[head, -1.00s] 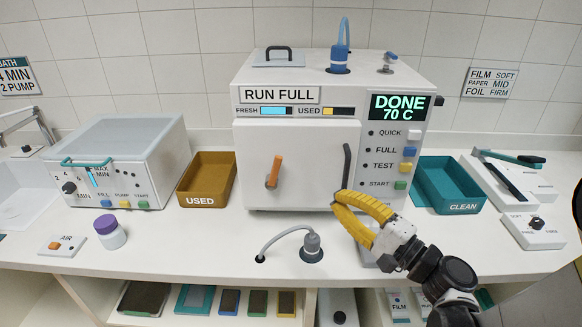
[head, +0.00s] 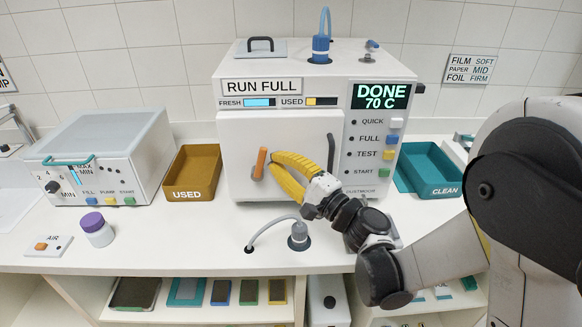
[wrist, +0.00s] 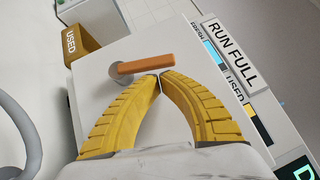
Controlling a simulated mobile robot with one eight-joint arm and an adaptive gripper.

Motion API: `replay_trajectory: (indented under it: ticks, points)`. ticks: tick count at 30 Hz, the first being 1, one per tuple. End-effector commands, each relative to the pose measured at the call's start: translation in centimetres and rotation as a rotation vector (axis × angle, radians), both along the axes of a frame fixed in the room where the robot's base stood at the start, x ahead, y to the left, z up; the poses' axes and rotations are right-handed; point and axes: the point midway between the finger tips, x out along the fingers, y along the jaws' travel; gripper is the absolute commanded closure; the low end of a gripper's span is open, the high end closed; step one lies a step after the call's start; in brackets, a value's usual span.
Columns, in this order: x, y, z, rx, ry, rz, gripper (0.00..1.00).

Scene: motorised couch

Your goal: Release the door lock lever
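The orange door lock lever (head: 261,163) stands nearly upright on the left part of the machine's white door (head: 290,128). In the wrist view the orange lever (wrist: 146,65) lies across the picture, its grey pivot at its left end. My gripper (head: 273,159) is just right of the lever in the head view. In the wrist view my gripper (wrist: 160,75) has its yellow fingertips together, with nothing between them, close to the lever's free end. I cannot tell whether they touch it. The dark door handle (head: 331,152) is on the door's right side, and the door looks shut.
A display (head: 381,96) reads DONE 70 C above the buttons. A brown USED bin (head: 193,175) stands left of the machine and a teal CLEAN bin (head: 432,170) right of it. A hose connector (head: 298,236) rises from the counter below the door.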

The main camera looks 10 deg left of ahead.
Motion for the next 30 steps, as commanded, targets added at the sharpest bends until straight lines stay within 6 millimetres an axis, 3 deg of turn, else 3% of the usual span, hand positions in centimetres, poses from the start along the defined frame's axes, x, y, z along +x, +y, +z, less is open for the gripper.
replay_trajectory:
  ticks: [14, 21, 30]
  points:
    - [-0.2, 0.4, 0.4, -0.025, -0.006, 0.001, 1.00]
    - [-0.5, 1.8, 1.2, -0.093, -0.023, 0.001, 1.00]
    - [-0.4, 1.7, 1.2, -0.093, -0.023, 0.000, 1.00]
